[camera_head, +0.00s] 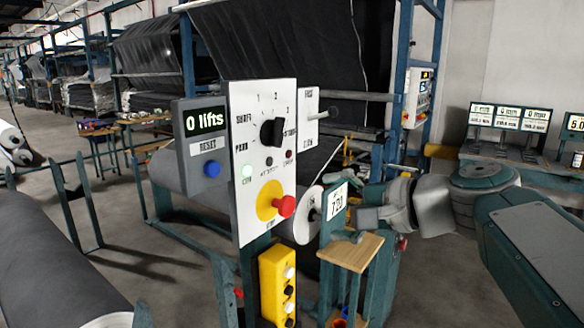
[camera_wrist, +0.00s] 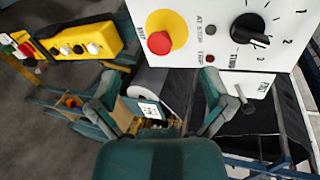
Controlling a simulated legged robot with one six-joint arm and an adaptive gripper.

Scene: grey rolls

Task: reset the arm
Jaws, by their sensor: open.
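My gripper (camera_wrist: 164,82) is open and empty in the wrist view, its two fingers spread apart in front of the control panel. The white panel (camera_head: 262,105) stands upright near the middle of the head view, with a black rotary knob (camera_head: 271,132), a red stop button (camera_head: 284,206) on a yellow disc and a small lit green lamp. In the wrist view the red button (camera_wrist: 159,42) and knob (camera_wrist: 249,28) appear beyond the fingers. My arm (camera_head: 420,205) reaches in from the right. Its fingers are hard to make out in the head view.
A grey box (camera_head: 198,140) left of the panel reads "0 lifts" above a blue RESET button (camera_head: 211,169). A yellow button box (camera_head: 278,285) hangs below. Grey rolls (camera_head: 50,255) lie left.

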